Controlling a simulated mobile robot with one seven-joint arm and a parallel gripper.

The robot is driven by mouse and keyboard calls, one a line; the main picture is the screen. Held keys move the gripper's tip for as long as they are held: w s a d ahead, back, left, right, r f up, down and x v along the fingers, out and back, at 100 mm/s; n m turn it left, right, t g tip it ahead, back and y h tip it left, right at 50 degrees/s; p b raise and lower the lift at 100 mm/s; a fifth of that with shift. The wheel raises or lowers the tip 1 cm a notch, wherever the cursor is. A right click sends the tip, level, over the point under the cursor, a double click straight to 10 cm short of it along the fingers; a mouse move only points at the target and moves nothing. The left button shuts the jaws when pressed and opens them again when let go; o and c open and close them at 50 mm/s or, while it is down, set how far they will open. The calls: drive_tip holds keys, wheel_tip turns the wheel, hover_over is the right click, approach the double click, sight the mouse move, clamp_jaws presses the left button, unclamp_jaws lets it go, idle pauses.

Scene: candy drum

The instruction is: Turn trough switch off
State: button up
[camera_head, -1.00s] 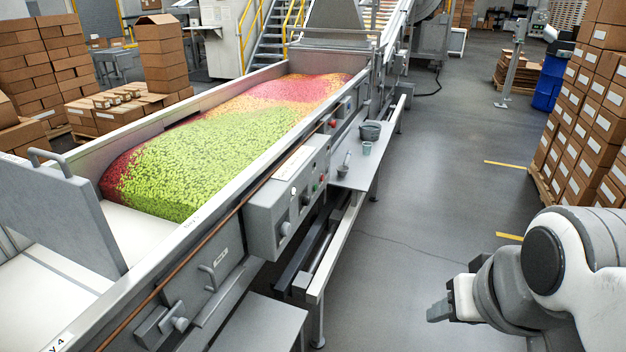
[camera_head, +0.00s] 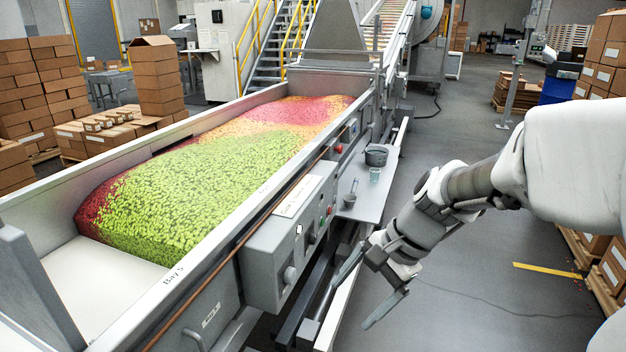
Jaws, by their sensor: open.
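A grey control box (camera_head: 288,237) is fixed to the near side of the long metal trough (camera_head: 215,232), which holds green, orange and red candy. A round grey knob (camera_head: 289,274) sits low on the box's front, with a dark knob (camera_head: 311,238) and small red and green buttons (camera_head: 328,211) farther along. I cannot tell which control is the trough switch or how it is set. My gripper (camera_head: 349,306) is open and empty, its two fingers spread and pointing down-left. It is right of the box, apart from the controls.
A side shelf (camera_head: 374,190) along the trough carries a dark pot (camera_head: 376,155), a small cup (camera_head: 375,174) and a scoop (camera_head: 350,193). A rail runs below the box. Stacked boxes (camera_head: 604,60) stand at right. The floor between is clear.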

drive_tip(key=w+a+f+m+y+b, duration=0.2)
drive_tip(key=w+f+m+y, duration=0.1)
drive_tip(key=w+f+m, duration=0.3)
drive_tip(key=m+t+y+b, duration=0.7)
drive_tip(key=m+t+y, duration=0.1)
drive_tip(key=m, duration=1.1)
approach(294, 276)
drive_tip(key=b+x, duration=0.2)
drive_tip(key=x, duration=0.6)
drive_tip(key=shift+w+a+b, duration=0.15)
drive_tip(key=shift+a+b, duration=0.15)
drive_tip(key=c, duration=1.4)
